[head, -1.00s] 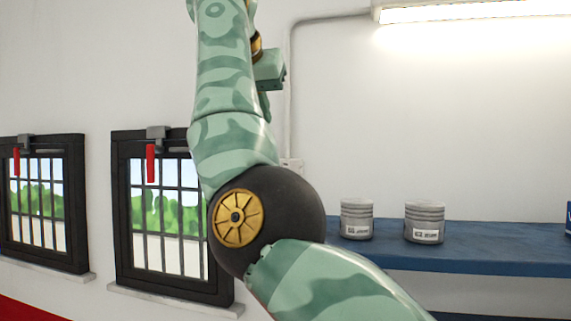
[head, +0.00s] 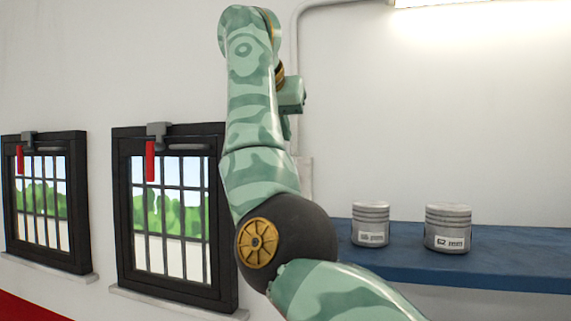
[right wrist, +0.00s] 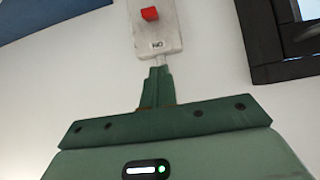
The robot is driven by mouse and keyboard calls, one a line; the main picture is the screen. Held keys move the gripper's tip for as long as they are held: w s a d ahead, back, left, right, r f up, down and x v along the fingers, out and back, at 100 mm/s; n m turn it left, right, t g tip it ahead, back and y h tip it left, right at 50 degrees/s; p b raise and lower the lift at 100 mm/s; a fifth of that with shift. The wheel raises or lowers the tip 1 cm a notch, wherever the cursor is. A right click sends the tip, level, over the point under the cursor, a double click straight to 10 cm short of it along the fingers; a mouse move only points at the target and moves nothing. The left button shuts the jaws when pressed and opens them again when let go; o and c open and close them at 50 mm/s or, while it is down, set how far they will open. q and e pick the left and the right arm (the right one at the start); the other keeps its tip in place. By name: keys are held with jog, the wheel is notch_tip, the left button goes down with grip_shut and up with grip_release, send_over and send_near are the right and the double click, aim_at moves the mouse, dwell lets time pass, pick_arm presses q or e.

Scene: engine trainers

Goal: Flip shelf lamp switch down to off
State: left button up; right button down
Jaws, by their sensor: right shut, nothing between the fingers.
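The switch plate is a pale upright box on the wall. In the head view only a strip of the plate (head: 306,172) shows beside my arm. In the right wrist view, which looks upside down, the plate (right wrist: 157,30) carries a red switch lever (right wrist: 149,14) and a label reading ON at the end nearer my gripper. I cannot tell which way the lever is set. My right gripper (right wrist: 158,70) is shut and empty, its tips close to the label end of the plate. In the head view the gripper (head: 288,128) is above the plate. The shelf lamp (head: 440,3) is bright. My left gripper is out of view.
A pale conduit (head: 296,50) runs down the wall. A blue shelf (head: 400,265) at right holds two metal pistons, one left (head: 370,225) and one right (head: 447,228). Barred windows (head: 165,215) with red handles are at left. The wall above the shelf is clear.

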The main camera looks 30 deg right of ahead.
jog(key=x, duration=0.3)
jog(key=shift+w+d+f, duration=0.1)
jog(key=shift+f, duration=0.05)
notch_tip(320, 180, down, 3)
jog(key=shift+f+p, duration=0.1)
jog(key=shift+p, duration=0.2)
jog(key=shift+s+a+f, duration=0.35)
jog(key=shift+a+f, duration=0.15)
jog(key=shift+d, duration=0.15)
